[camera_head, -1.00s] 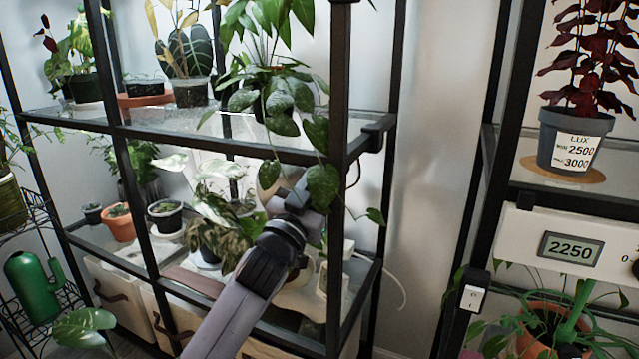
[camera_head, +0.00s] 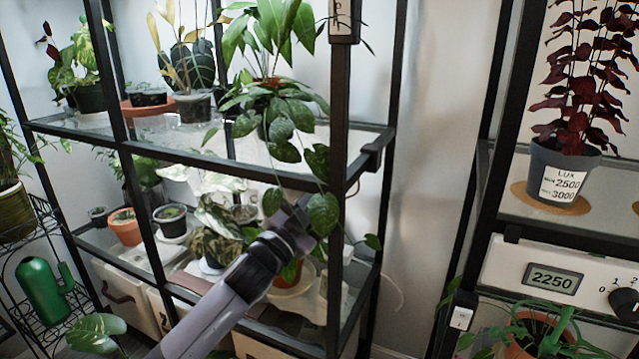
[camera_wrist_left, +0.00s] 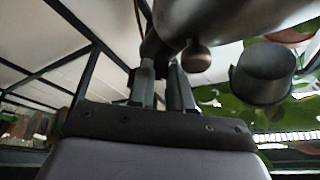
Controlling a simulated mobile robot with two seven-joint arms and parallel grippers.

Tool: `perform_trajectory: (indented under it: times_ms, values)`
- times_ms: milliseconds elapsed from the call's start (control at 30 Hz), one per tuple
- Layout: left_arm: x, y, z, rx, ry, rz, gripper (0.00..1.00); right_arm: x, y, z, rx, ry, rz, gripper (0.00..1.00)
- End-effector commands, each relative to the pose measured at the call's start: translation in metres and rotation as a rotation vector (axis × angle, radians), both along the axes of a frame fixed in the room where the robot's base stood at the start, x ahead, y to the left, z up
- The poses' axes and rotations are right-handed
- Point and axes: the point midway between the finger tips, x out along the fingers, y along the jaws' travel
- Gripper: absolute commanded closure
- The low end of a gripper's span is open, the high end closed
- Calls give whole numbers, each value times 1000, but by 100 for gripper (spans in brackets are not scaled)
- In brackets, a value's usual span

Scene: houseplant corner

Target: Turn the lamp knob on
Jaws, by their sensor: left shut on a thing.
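The black lamp knob (camera_head: 625,303) sits at the far right edge of the head view, on a white panel (camera_head: 510,262) with number marks. The panel's display (camera_head: 552,279) reads 2250. My left gripper (camera_head: 305,215) is well to the left of this knob, inside the left shelf, with its tips partly behind a leaf. In the left wrist view, my left gripper (camera_wrist_left: 160,78) is shut on a dark part (camera_wrist_left: 153,46) beside a grey cone (camera_wrist_left: 215,18) that looks like a lamp shade. The exact grip point is hard to make out. My right gripper is not in view.
A dark-red plant in a grey pot (camera_head: 562,175) stands above the panel; its label reads LUX 2500 and 3000. A black shelf post (camera_head: 337,120) and hanging leaves (camera_head: 323,213) crowd my left gripper. Pale wall (camera_head: 430,150) is free between the shelves.

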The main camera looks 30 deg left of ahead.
Motion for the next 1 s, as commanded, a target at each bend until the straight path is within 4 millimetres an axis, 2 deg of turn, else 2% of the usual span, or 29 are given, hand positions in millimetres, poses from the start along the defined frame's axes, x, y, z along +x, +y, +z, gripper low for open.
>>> perform_trajectory:
  times_ms: [33,467,800,1000]
  values:
    - [0,1,7,52,6,2,100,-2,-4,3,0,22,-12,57]
    - [0,4,10,460,27,0,100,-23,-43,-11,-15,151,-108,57]
    - [0,5,12,762,43,1,100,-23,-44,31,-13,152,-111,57]
    - [0,5,12,899,50,1,100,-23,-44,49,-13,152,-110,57]
